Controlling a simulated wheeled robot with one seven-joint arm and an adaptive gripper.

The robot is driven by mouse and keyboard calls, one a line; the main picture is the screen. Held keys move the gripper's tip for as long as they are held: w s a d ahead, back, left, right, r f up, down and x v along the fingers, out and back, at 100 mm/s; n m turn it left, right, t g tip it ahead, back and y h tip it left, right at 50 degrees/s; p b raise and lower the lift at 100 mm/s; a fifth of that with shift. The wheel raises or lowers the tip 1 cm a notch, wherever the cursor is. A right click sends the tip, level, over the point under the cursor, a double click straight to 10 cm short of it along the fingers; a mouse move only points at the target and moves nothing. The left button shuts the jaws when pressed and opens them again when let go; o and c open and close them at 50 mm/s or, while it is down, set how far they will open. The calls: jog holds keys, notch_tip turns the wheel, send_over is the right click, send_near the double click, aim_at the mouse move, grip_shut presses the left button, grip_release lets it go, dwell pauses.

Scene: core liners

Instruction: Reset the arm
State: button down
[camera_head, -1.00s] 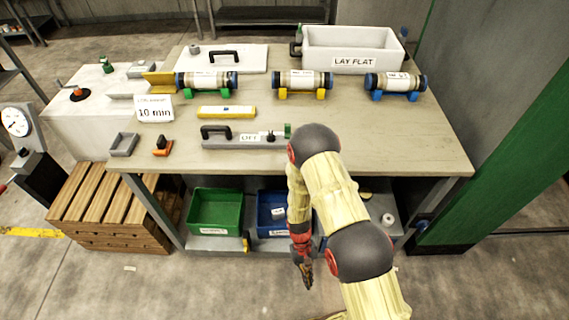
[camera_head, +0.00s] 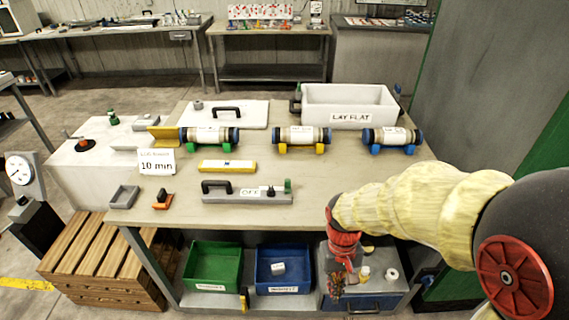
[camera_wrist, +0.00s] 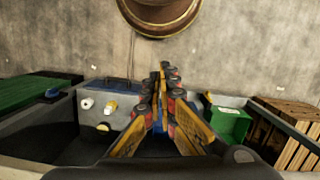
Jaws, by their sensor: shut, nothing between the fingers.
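My gripper (camera_head: 338,283) hangs in front of the table's right half, pointing down, near the lower shelf. Its red wrist part and yellow-sleeved arm come in from the right. In the wrist view my gripper (camera_wrist: 164,75) shows with its fingers close together at the tips and nothing held between them. The workbench (camera_head: 330,205) stands beyond it. Three core liners lie on the bench in coloured cradles: one on green (camera_head: 209,136), one on yellow (camera_head: 303,136) and one on blue (camera_head: 391,138).
A white "LAY FLAT" tray (camera_head: 349,116) stands at the back right. A grey bar marked "OFF" (camera_head: 249,193) lies near the front edge. Below are a green bin (camera_head: 213,268) and a blue bin (camera_head: 284,270). A wooden crate (camera_head: 95,262) stands at the left.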

jog(key=s+d+r+t, duration=0.1)
jog(key=s+r+t, duration=0.1)
jog(key=r, duration=0.5)
jog(key=s+d+r+m+t, duration=0.1)
jog(key=s+d+r+t, duration=0.1)
jog(key=r, duration=0.5)
jog(key=s+d+r+t, duration=0.2)
jog(key=s+r+t, duration=0.1)
jog(key=r, duration=0.4)
jog(key=shift+d+r+m+t, duration=0.25)
jog(key=shift+m+t, duration=0.05)
jog(key=shift+m, duration=0.1)
